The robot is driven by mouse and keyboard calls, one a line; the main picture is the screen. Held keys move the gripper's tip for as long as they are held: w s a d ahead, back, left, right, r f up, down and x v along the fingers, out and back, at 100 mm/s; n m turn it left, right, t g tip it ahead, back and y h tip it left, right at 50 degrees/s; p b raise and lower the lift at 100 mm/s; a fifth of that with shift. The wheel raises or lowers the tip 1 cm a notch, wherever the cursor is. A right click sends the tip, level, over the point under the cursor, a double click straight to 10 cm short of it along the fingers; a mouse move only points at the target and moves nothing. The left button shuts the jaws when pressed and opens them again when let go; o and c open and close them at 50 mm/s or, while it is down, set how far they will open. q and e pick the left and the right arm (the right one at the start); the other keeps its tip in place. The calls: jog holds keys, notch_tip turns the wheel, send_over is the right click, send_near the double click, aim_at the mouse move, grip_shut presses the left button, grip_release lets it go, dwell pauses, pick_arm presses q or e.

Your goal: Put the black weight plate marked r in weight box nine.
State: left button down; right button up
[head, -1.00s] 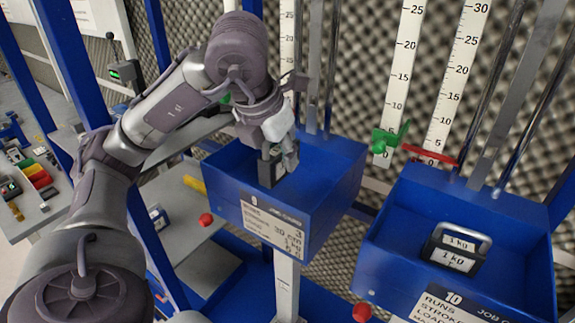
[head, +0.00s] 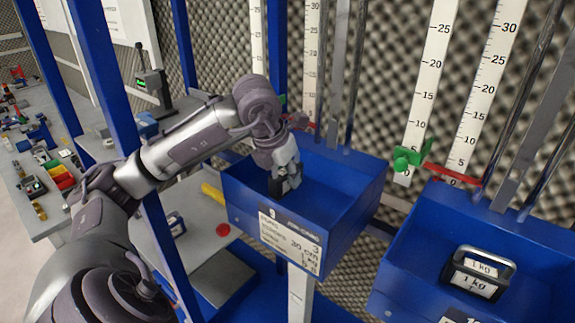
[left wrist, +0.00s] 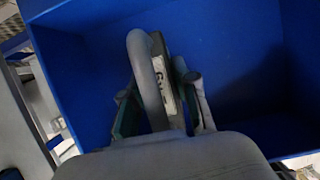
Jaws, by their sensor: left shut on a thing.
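My left gripper (head: 287,180) is shut on a dark weight plate (head: 276,187) inside the blue weight box nine (head: 345,215), near its left end. Fingers hide much of the plate in the head view. In the left wrist view, the gripper (left wrist: 162,105) has a finger on each side of the plate, whose rounded handle (left wrist: 140,62) and pale label (left wrist: 164,82) show against the blue box walls. The label's letters are not readable, so I cannot see the mark r. Whether the plate touches the box floor I cannot tell. My right gripper is not in view.
A second blue box (head: 540,265) stands at the right with a black 1 kg plate (head: 480,272) in it. Blue posts, metal rods and white scales (head: 430,90) rise behind the boxes. A cluttered bench (head: 45,190) is at the far left. The right part of box nine is clear.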

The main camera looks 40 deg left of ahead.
pick_arm(q)
jog(key=shift+f, duration=0.75)
jog(key=shift+f, duration=0.1)
jog(key=c, duration=0.9)
grip_release()
jog(key=shift+s, duration=0.1)
jog(key=v, duration=1.2)
